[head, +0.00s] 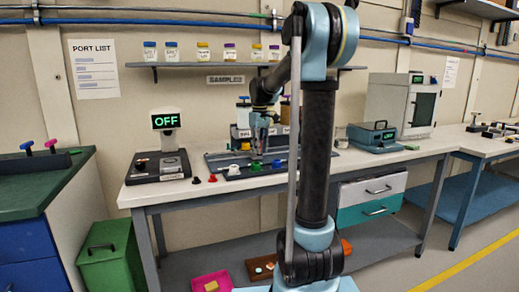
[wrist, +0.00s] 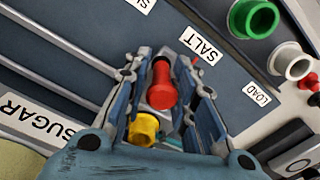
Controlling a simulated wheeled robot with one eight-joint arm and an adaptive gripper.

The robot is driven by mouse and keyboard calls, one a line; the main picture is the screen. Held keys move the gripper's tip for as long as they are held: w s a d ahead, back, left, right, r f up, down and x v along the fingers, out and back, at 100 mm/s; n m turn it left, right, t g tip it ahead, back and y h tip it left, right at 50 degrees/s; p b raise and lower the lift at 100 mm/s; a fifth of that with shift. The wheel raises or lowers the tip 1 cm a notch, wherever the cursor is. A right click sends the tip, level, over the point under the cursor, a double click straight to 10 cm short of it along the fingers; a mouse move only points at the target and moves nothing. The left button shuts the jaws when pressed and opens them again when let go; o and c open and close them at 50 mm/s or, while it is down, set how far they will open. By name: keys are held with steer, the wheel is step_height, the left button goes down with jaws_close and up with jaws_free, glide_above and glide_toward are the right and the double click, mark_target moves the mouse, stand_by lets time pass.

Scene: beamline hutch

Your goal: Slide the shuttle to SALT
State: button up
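A red knob (wrist: 162,84), which looks like the shuttle's handle, stands between the two fingers of my gripper (wrist: 158,72) in the wrist view. My fingers are apart on either side of it, with a narrow gap visible. A yellow round piece (wrist: 143,129) sits close below the knob, nearer my palm. The SALT label (wrist: 200,46) is just above and right of the fingertips. The SUGAR label (wrist: 40,118) is to the left. In the head view my gripper (head: 259,152) is low over the rail station (head: 215,160), and the shuttle is too small to make out there.
A green ring (wrist: 254,18) and a white ring (wrist: 292,60) lie near the LOAD label (wrist: 257,94). A scale reading OFF (head: 160,165) stands left on the bench. A blue device (head: 373,137) and a cabinet (head: 402,103) stand right. A sample shelf (head: 240,66) hangs behind.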

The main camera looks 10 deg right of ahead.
stand_by(0.3)
step_height(320, 180, up, 12)
steer(key=shift+f, duration=0.1)
stand_by(0.5)
steer(key=s+d+f+m+t, duration=0.1)
steer(key=s+d+f+m, duration=0.1)
steer(key=s+f, duration=1.2)
steer(key=s+d+f+m+t, duration=0.1)
steer(key=s+d+f+m, duration=0.2)
steer(key=s+f, duration=1.2)
steer(key=s+m, duration=0.2)
steer(key=s, duration=0.4)
steer(key=shift+s+d+f, duration=0.2)
steer(key=shift+s+d, duration=0.15)
steer(key=shift+s, duration=0.05)
